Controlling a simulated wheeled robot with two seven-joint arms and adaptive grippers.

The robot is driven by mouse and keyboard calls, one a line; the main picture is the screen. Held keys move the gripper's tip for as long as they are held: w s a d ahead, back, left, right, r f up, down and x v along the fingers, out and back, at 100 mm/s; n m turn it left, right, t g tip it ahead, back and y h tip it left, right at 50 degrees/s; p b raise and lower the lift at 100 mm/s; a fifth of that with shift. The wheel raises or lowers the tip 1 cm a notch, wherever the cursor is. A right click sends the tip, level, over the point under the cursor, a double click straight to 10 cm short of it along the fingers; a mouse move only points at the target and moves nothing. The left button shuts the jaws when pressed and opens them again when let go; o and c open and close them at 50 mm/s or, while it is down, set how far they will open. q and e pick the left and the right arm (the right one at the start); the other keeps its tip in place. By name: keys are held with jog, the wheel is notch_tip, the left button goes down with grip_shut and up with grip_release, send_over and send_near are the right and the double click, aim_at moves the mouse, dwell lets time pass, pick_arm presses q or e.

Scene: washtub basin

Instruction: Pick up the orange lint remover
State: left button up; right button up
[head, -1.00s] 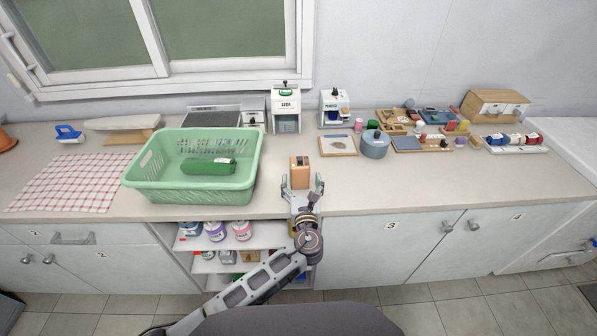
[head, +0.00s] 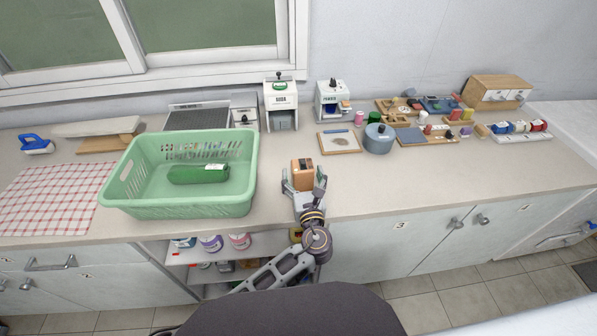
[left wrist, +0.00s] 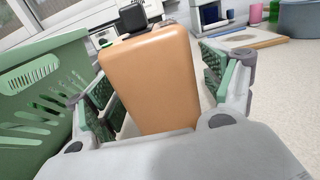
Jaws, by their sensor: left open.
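The orange lint remover (head: 302,172) stands upright on the counter, to the right of the green basket. My left gripper (head: 304,188) is open at its near side, with one finger on either side of it. In the left wrist view the lint remover (left wrist: 152,82) fills the middle as an orange-tan block with a dark part on top. The open gripper (left wrist: 160,100) shows green-padded fingers left and right of it, with a gap visible on the right. Whether the left finger touches it I cannot tell. My right gripper is not in view.
The green basket (head: 178,208) with a dark green roll (head: 198,174) stands close on the left. A framed board (head: 338,142) and a blue-grey pot (head: 378,138) lie behind right. The counter (head: 440,176) to the right is clear. Dispensers (head: 281,102) stand at the back.

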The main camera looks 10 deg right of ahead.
pick_arm(q)
jog(key=shift+w, duration=0.2)
jog(key=shift+s, duration=0.15)
jog(key=c, duration=1)
